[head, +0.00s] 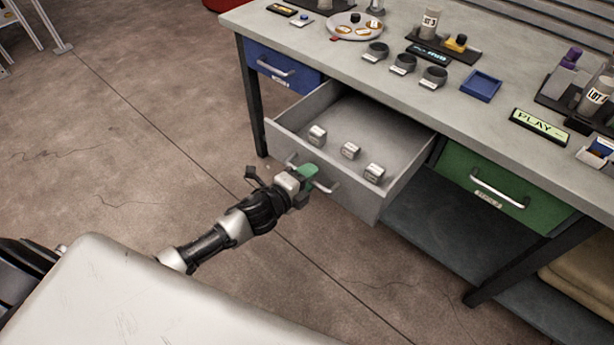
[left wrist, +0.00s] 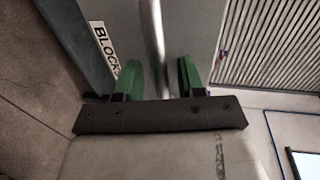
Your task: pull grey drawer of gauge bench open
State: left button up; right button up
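The grey drawer (head: 345,185) of the gauge bench (head: 330,60) stands pulled well out, with three small grey blocks on its floor. Its curved metal handle (head: 325,188) is on the front face. My left gripper (head: 307,177) is at the handle, with green fingers. In the left wrist view, the handle bar (left wrist: 153,35) runs between the two fingers (left wrist: 160,80), with a visible gap on each side, so the gripper looks open around it. A "BLOCKS" label (left wrist: 105,48) shows on the drawer front. My right gripper is not in view.
A blue drawer (head: 283,68) at left and a green drawer (head: 500,188) at right are shut. The floor before the bench is clear.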

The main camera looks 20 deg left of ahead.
pick_arm(q)
jog(key=v, duration=1)
jog(key=shift+s, duration=0.4)
jog(key=shift+a, duration=0.15)
jog(key=s+a+f+n+g+y+p, duration=0.3)
jog(key=s+f+n, duration=0.15)
jog(key=f, duration=0.55)
jog(key=s+a+f+n+g+y+p, duration=0.2)
jog(key=s+a+f+n+g, duration=0.15)
jog(key=f+n, duration=0.45)
jog(key=s+d+f+n+g+p, duration=0.1)
jog(key=s+f+n+g, duration=0.1)
jog(key=s+f, duration=0.3)
jog(key=s+d+f+n+g+p, duration=0.1)
jog(key=s+d+f+n+g, duration=0.1)
jog(key=s, duration=1.1)
jog(key=s+d+f+n+g+p, duration=0.2)
jog(key=s+f+n+g, duration=0.1)
jog(key=s+f, duration=0.4)
jog(key=shift+s+d+f, duration=0.25)
jog(key=shift+s+f, duration=0.05)
jog(key=shift+s, duration=0.7)
